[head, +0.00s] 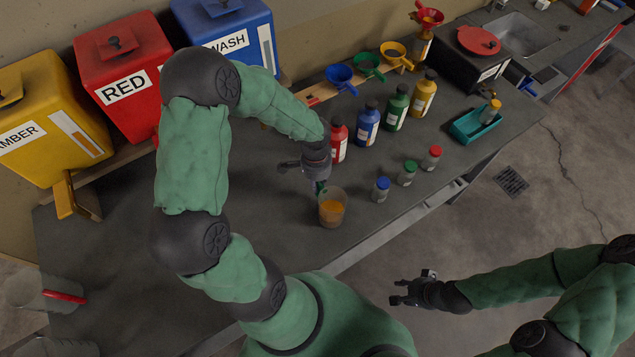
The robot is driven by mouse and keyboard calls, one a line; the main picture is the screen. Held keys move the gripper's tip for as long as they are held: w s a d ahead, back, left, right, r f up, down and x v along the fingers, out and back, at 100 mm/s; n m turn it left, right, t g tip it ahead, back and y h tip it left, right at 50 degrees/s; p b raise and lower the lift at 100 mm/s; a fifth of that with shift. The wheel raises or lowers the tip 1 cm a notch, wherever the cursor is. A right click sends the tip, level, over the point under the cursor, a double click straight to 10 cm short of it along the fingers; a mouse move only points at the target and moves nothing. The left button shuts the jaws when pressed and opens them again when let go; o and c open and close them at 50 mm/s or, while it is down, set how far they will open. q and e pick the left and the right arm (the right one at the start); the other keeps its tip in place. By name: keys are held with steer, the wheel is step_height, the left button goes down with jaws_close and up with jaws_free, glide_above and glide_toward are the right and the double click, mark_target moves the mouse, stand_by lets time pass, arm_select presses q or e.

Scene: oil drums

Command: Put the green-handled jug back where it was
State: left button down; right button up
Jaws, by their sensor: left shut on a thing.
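The green-handled jug (333,212) is a clear vessel with orange-amber liquid in its lower part. It is upright at the front part of the dark bench, and I cannot tell whether its base touches the top. My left gripper (319,186) is shut on the jug's green handle at the far left side of its rim; the gripper and wrist partly hide the handle. My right gripper (397,292) is empty, with its fingers apart, over the floor in front of the bench.
Red, blue, green and yellow bottles (367,126) stand behind the jug. Small capped jars (380,190) stand to its right. A red-handled jug (40,292) is at far left. AMBER (45,115), RED (130,75) and WASH tanks line the back. Bench left of the jug is clear.

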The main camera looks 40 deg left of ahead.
arm_select(q)
steer(key=c, duration=1.7)
jaws_free()
steer(key=shift+f, duration=0.15)
steer(key=o, duration=0.5)
steer(key=shift+c, duration=0.2)
steer(key=shift+r, duration=0.6)
step_height(320, 180, up, 11)
steer(key=p, duration=0.1)
steer(key=shift+a, duration=0.3)
steer(key=shift+w+r, duration=0.1)
